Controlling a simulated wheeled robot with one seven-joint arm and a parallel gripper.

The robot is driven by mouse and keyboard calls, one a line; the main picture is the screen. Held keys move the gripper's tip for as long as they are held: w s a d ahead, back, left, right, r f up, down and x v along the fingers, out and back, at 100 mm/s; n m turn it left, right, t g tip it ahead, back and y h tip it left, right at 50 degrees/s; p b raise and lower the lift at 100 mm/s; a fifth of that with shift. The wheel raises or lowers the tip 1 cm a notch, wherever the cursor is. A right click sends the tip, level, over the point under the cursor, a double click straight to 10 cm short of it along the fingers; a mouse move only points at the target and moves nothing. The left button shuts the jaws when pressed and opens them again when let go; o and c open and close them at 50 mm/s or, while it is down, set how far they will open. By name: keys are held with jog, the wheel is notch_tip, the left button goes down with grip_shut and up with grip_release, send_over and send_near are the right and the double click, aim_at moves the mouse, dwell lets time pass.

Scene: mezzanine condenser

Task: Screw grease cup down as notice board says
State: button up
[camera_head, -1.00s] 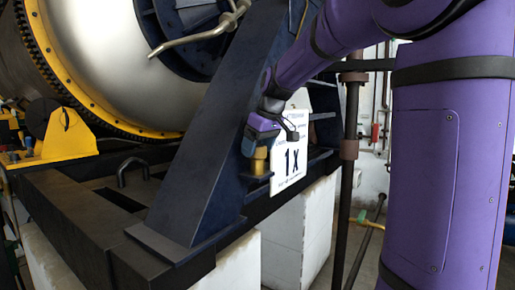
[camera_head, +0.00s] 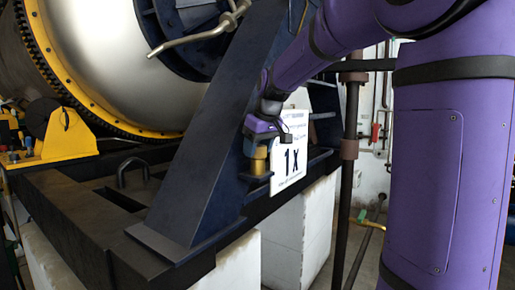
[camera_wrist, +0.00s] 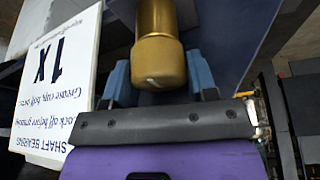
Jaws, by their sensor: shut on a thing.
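The brass grease cup (camera_head: 258,164) stands upright on a small dark blue ledge of the frame. In the wrist view the cup (camera_wrist: 158,62) sits between the two blue fingers of my gripper (camera_wrist: 160,80), with a pale mark on its rounded end. My gripper (camera_head: 258,150) is shut on the cup from above. In the wrist view the board (camera_wrist: 60,75) is upside down and reads "SHAFT BEARING", "Lock off before greasing" and "Grease cup, half turns".
A dark blue slanted frame leg (camera_head: 205,150) stands close left of the cup. Behind it is a large silver drum (camera_head: 105,60) with a yellow ring. A dark vertical pipe (camera_head: 349,190) stands right of the board. White blocks (camera_head: 300,230) support the dark base.

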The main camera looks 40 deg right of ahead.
jog(key=shift+m+h, duration=0.6)
jog(key=shift+m, duration=0.9)
jog(key=o, duration=0.9)
jog(key=shift+d, duration=0.1)
jog(key=shift+n, duration=0.3)
